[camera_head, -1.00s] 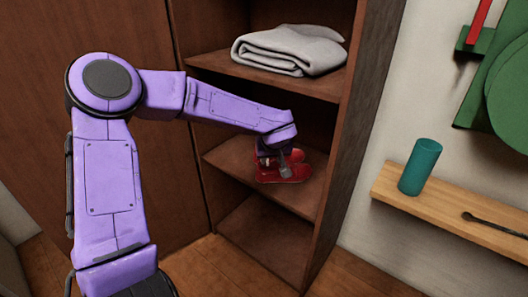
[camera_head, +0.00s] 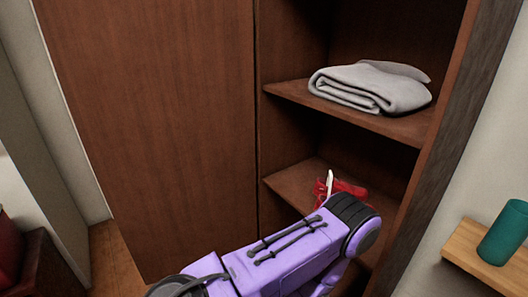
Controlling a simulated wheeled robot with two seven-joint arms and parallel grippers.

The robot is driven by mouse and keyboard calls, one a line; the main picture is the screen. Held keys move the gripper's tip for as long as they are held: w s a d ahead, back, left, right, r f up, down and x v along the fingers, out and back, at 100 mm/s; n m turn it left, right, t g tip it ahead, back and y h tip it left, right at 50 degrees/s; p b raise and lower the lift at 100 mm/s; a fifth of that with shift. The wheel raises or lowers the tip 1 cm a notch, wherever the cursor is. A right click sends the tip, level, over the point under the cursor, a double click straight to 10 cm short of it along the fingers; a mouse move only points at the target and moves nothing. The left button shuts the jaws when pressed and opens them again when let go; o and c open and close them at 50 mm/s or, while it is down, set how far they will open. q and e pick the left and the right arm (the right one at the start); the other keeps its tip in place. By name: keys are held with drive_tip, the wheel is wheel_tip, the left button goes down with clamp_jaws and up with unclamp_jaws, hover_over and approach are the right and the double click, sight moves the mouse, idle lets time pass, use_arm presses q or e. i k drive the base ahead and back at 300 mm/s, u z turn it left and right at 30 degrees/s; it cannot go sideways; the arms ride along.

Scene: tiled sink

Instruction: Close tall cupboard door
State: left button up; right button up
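The tall cupboard (camera_head: 450,150) is brown wood, and its shelved right part stands open to view. A large flat door panel (camera_head: 150,120) fills the left of it, with a dark vertical seam at its right edge. I cannot tell whether this panel is swung out or lies flush. No door covers the shelves. My purple arm crosses the bottom of the view, with a dark joint in front of the lower shelves. It hides part of them. No gripper fingers can be made out on either arm.
A folded grey cloth (camera_head: 370,87) lies on the upper shelf. Red shoes (camera_head: 345,190) sit on the shelf below, partly behind my arm. A teal cup (camera_head: 503,235) stands on a wooden wall shelf (camera_head: 465,250) at right. Floor (camera_head: 115,255) shows at lower left.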

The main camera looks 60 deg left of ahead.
sight(160, 95)
drive_tip(key=u, duration=0.15)
drive_tip(key=k, duration=0.2)
drive_tip(key=u, duration=1.65)
drive_tip(key=k, duration=1.25)
drive_tip(key=u, duration=1.15)
drive_tip(key=i, duration=1.35)
drive_tip(key=z, duration=0.25)
